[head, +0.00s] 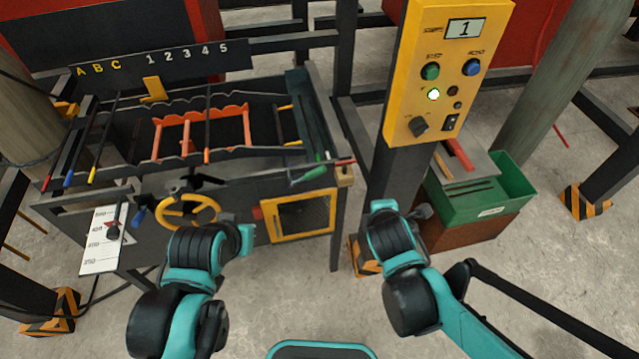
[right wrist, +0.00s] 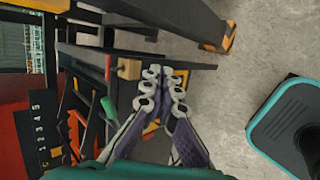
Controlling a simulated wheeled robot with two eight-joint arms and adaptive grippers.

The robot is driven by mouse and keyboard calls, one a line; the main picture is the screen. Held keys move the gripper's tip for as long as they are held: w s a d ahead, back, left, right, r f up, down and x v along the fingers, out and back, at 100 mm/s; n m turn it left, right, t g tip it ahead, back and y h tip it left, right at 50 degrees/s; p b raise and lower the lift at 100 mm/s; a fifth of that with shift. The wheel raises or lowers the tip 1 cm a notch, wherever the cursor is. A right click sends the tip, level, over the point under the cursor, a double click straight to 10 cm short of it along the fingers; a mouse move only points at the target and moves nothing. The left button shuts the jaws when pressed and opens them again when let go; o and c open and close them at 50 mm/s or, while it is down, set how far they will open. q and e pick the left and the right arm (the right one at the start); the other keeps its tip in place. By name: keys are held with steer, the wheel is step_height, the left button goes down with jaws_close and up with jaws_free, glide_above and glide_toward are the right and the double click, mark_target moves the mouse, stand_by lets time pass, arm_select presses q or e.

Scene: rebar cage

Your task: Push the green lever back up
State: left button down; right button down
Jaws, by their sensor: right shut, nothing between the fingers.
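The green lever (head: 313,173) is at the right end of the dark machine bench in the head view. Its green grip slants down to the left, beside a small wooden block (head: 345,176). In the right wrist view the green grip (right wrist: 109,108) shows left of my right gripper (right wrist: 164,88), apart from it in the picture. That gripper's fingers are close together and hold nothing. In the head view my right wrist is right of the lever, hiding most of the gripper. My left arm is in front of the yellow wheel (head: 187,211); its fingers cannot be made out.
A yellow control post (head: 404,104) showing "1" stands right of the bench. A green bin (head: 473,206) is behind my right arm. A yellow-framed mesh box (head: 304,216) sits below the lever. Orange bars (head: 189,130) lie in the bench. Concrete floor is open in front.

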steer(key=w+a+f+n+t, duration=0.1)
steer(key=a+f+n, duration=0.2)
steer(key=a+n, duration=0.3)
steer(key=w+a+f+n+t+y+b, duration=0.1)
steer(key=a+n, duration=0.6)
steer(key=n, duration=1)
steer(key=shift+w+a+f+t, duration=0.15)
steer(key=shift+w+f+t, duration=0.45)
steer(key=shift+f+t, duration=0.25)
steer(key=shift+w+f, duration=0.1)
steer(key=w+a+b, duration=0.2)
steer(key=w, duration=0.7)
steer(key=shift+f, duration=0.45)
steer(key=shift+s+a+r, duration=0.1)
